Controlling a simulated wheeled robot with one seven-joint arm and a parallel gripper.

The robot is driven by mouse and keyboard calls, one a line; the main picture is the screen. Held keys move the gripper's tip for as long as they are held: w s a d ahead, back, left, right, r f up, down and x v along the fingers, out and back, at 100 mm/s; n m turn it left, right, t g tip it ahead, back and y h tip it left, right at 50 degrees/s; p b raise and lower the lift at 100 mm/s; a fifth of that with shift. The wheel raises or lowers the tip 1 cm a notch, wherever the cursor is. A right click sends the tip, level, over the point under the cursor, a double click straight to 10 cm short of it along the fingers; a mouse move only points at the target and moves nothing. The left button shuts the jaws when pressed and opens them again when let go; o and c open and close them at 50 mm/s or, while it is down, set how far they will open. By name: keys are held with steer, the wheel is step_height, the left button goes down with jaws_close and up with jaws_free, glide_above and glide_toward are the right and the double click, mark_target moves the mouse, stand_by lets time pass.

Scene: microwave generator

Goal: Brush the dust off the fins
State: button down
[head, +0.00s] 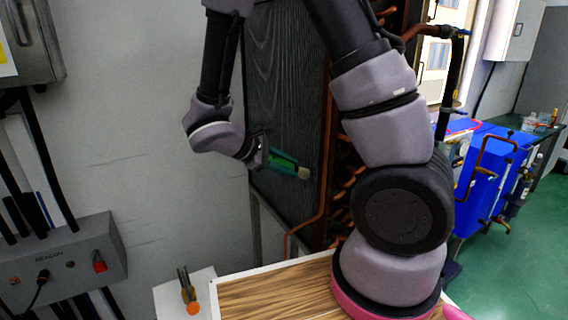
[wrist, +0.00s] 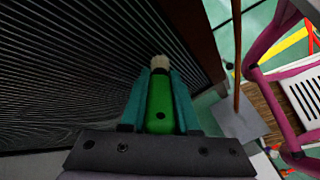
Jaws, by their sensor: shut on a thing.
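My gripper (head: 281,158) is shut on a green-handled brush (wrist: 160,104) with a pale bristle tip. In the head view the brush's pale tip (head: 304,173) points right, in front of the dark finned panel (head: 285,80). In the wrist view the fins (wrist: 70,70) are fine dark parallel lines filling the left side. The bristles (wrist: 160,62) are beside the panel near its right edge; I cannot tell whether they touch it. Dust cannot be made out clearly on the fins.
Copper pipes (head: 325,170) run along the panel's right side. A wood-topped table (head: 255,290) is below, with a small white stand (head: 172,297) holding tools at its left. A grey control box (head: 65,262) is on the left wall. Blue equipment (head: 478,178) stands at right.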

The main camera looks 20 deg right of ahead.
steer(key=shift+s+d, duration=0.15)
steer(key=shift+s, duration=0.55)
steer(key=w+a, duration=0.2)
steer(key=w, duration=0.8)
steer(key=shift+w, duration=0.3)
steer(key=shift+a, duration=0.1)
steer(key=s+a, duration=0.1)
steer(key=a, duration=0.5)
stand_by(0.5)
steer(key=shift+s, duration=0.1)
steer(key=a, duration=0.2)
steer(key=shift+s+a, duration=0.3)
steer(key=shift+a, duration=0.1)
steer(key=shift+d, duration=0.1)
stand_by(0.3)
